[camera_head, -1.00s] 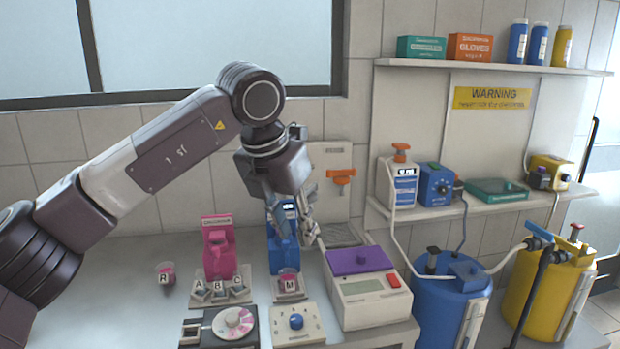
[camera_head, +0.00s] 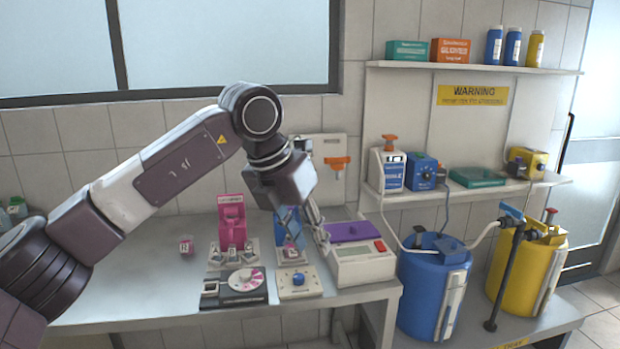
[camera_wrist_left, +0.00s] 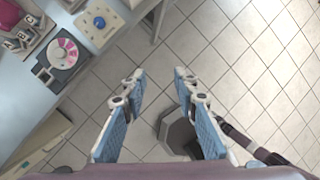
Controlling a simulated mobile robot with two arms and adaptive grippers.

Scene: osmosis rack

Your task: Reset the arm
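My left gripper (camera_head: 304,230) is at the end of the dark grey and white arm that comes in from the left. My right gripper does not show.
The bench (camera_head: 130,312) holds a pink dispenser (camera_head: 232,224), a cup (camera_head: 186,245), a dial plate (camera_head: 244,281), a blue-knob box (camera_head: 299,282) and a purple-topped device (camera_head: 361,263). Blue (camera_head: 425,290) and yellow (camera_head: 522,278) drums stand right. Floor (camera_wrist_left: 235,55) is open below the gripper.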

